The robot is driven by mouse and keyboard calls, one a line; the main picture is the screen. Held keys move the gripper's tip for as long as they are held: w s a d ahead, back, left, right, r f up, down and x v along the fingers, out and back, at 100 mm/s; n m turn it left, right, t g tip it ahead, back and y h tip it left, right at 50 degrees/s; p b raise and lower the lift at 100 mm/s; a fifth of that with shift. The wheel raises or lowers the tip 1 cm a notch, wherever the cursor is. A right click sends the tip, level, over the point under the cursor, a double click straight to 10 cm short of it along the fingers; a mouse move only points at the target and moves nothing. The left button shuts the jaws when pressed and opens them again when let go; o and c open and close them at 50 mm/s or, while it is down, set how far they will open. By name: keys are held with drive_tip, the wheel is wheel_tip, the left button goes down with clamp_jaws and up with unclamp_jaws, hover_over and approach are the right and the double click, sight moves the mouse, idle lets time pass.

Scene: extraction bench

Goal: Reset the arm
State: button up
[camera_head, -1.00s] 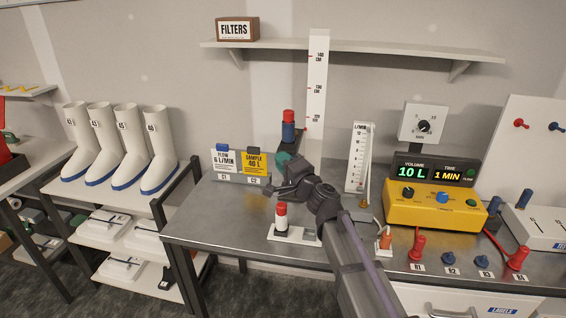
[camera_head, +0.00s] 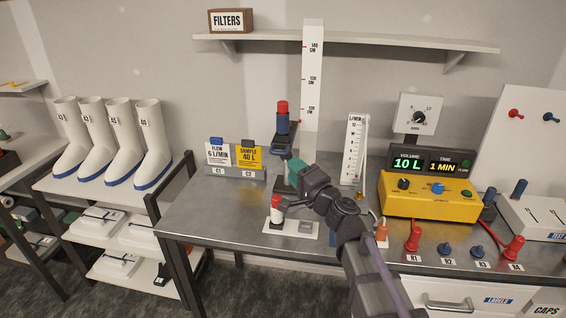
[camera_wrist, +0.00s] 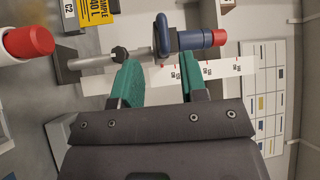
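My gripper (camera_head: 292,168) is over the steel bench, low and in front of the small stand with a dark blue and red cylinder (camera_head: 282,115). In the wrist view my gripper's two green fingers (camera_wrist: 160,83) are spread apart with nothing between them. The blue and red cylinder (camera_wrist: 192,40) and its metal rod lie beyond the fingertips there. A red-capped white and dark bottle (camera_head: 277,212) stands upright on a white plate (camera_head: 305,228), just left of my wrist. Its red cap also shows at the left of the wrist view (camera_wrist: 30,42).
The tall white height scale (camera_head: 312,80) and the flow meter (camera_head: 354,150) stand behind my arm. The yellow pump box (camera_head: 430,205) is at right, with red and blue plugs in front. Cards (camera_head: 234,158) stand at left. The bench's left front is clear.

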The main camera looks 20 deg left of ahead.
drive_tip(key=shift+v, duration=1.2)
drive_tip(key=s+d+f+n+g+h, duration=0.3)
drive_tip(key=s+f+n+g+h, duration=0.1)
drive_tip(key=s+f+n+g, duration=0.55)
drive_tip(key=s+d+f+m+h, duration=0.1)
drive_tip(key=s+d+f+h, duration=0.1)
drive_tip(key=d, duration=0.8)
drive_tip(key=s+d+f+m+g+h, duration=0.1)
drive_tip(key=d+f+h, duration=0.3)
drive_tip(key=d, duration=0.6)
drive_tip(key=s+d+f+m+g+h, duration=0.1)
drive_tip(key=d+f+h, duration=0.3)
drive_tip(key=d, duration=0.6)
drive_tip(key=shift+s+m+h, duration=0.35)
drive_tip(key=shift+s+h, duration=0.45)
drive_tip(key=shift+s, duration=0.1)
